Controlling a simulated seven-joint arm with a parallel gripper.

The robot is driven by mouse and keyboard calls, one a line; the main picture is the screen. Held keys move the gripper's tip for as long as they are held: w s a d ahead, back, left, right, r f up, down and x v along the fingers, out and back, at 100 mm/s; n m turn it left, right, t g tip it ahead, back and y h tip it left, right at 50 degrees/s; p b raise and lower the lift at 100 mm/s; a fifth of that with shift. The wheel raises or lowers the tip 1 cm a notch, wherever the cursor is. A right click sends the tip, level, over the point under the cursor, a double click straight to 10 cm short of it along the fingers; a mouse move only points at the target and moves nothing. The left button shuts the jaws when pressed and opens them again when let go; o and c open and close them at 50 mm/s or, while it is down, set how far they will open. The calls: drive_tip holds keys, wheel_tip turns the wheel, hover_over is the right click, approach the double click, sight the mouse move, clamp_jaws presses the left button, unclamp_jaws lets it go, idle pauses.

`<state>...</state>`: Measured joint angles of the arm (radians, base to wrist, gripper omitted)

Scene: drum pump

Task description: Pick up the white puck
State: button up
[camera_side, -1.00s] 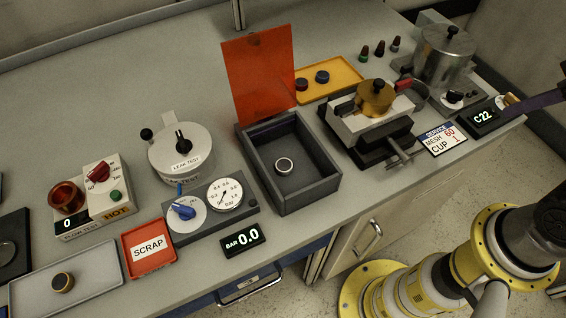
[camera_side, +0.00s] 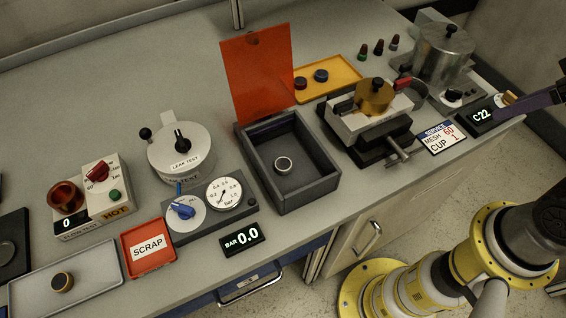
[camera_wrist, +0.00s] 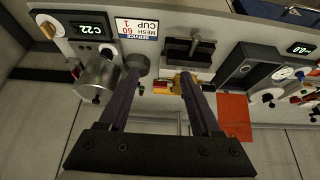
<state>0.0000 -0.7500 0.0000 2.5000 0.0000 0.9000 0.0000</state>
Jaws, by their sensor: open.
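The puck cannot be made out in the wrist view. In the side view, only part of my gripper shows at the right edge, far from the puck.
An orange lid panel (camera_side: 258,72) stands upright behind the box. A yellow tray (camera_side: 335,88) holds dark caps. A clamp fixture with a brass top (camera_side: 374,97) and a metal pot (camera_side: 443,56) stand to the right. Gauge (camera_side: 225,193), scrap tray (camera_side: 148,248) and grey tray (camera_side: 95,283) lie left.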

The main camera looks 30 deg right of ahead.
drive_tip(key=shift+o, duration=0.8)
